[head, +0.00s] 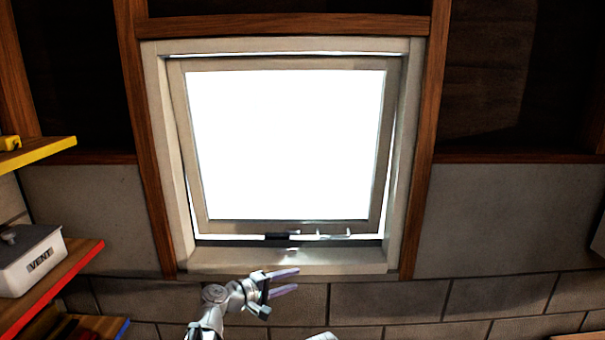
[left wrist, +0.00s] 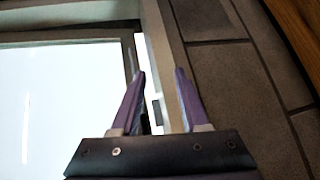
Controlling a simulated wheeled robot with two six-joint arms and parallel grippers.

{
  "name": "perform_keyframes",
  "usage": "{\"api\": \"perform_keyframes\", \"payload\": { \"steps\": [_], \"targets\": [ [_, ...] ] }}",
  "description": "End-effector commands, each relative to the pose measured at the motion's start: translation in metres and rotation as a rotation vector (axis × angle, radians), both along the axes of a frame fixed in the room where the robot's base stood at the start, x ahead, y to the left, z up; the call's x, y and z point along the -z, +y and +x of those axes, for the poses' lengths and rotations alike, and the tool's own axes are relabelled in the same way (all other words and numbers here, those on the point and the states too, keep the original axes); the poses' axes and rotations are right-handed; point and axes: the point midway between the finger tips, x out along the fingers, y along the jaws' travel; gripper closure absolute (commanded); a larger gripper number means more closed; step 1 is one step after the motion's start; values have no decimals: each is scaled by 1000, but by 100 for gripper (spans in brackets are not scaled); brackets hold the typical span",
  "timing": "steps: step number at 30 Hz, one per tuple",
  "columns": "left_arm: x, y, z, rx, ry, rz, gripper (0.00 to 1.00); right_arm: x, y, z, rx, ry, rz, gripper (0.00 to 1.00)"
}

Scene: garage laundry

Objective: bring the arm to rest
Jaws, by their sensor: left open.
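My left gripper (head: 285,282) is in front of the wall, just below the window's sill, with its two purple-grey fingers apart and nothing between them. In the left wrist view its fingers (left wrist: 160,95) show open and empty, with the window frame and block wall behind them. The right gripper is not in view; a small pale piece at the bottom edge of the head view is too little to make out.
A window sash (head: 290,227) stands tilted ajar in its frame, with a dark handle (head: 284,236) at its lower edge. Coloured shelves (head: 60,280) at the left hold a white box (head: 30,262) marked VENT. Block wall (head: 450,300) lies below.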

Motion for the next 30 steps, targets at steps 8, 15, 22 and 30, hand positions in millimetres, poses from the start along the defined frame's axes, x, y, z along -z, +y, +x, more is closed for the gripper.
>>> {"api": "perform_keyframes", "payload": {
  "steps": [8,15,22,30],
  "targets": [
    [57,-33,-43,156,17,207,55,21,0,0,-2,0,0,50],
    [147,-59,-117,409,59,549,55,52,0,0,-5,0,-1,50],
    [250,-31,-216,745,161,1061,55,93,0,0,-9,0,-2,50],
    [280,17,-265,920,269,1411,55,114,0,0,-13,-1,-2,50]
  ]
}}
